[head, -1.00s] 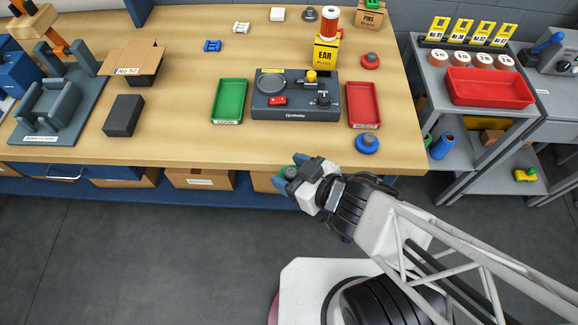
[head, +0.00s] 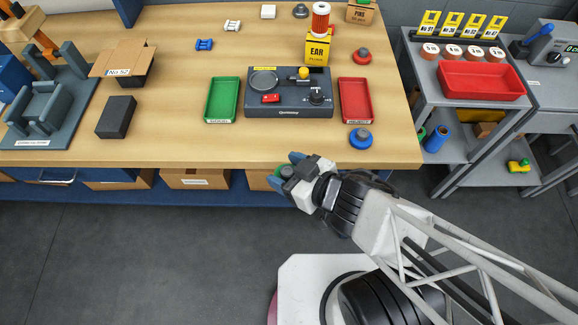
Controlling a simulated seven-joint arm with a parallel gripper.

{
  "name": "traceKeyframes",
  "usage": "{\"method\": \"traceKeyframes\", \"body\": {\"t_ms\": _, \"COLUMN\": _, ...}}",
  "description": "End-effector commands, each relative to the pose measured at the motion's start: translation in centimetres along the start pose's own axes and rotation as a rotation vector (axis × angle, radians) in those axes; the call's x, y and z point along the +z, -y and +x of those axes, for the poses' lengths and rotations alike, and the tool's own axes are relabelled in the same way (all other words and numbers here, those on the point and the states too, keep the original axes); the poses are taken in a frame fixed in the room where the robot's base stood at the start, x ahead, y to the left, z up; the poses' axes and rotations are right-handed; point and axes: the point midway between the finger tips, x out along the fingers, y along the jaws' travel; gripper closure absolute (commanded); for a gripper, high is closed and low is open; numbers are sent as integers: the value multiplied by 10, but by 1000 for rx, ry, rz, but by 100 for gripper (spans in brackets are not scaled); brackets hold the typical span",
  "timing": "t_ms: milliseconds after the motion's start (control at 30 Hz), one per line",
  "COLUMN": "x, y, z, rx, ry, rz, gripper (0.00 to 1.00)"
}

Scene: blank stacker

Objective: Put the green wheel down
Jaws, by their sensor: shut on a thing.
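My gripper (head: 292,165) is just off the front edge of the wooden bench (head: 200,153), near the middle of the head view. It is shut on the green wheel (head: 281,171). Only a small green part of the wheel shows; the fingers and wrist hide the rest. A blue wheel (head: 361,139) with a grey hub lies on the bench to the right of my gripper. A red wheel (head: 363,55) lies farther back. A green tray (head: 222,99) and a red tray (head: 354,100) flank a dark grey device (head: 290,107).
A black block (head: 116,117) and a grey fixture (head: 45,105) stand at left. A yellow box (head: 318,50) stands behind the device. A grey cart (head: 425,80) with a large red tray (head: 481,83) is at right. The bench's front strip is mostly clear.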

Motion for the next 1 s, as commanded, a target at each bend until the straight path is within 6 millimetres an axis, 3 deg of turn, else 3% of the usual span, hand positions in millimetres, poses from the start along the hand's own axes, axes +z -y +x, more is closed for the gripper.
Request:
{"method": "traceKeyframes", "body": {"t_ms": 567, "x": -8, "y": -8, "z": 3, "rx": -7, "ry": 0, "rz": -3, "gripper": 64}}
{"method": "traceKeyframes", "body": {"t_ms": 1000, "x": -39, "y": -44, "z": 16, "rx": -50, "ry": 1, "rz": -20, "gripper": 64}}
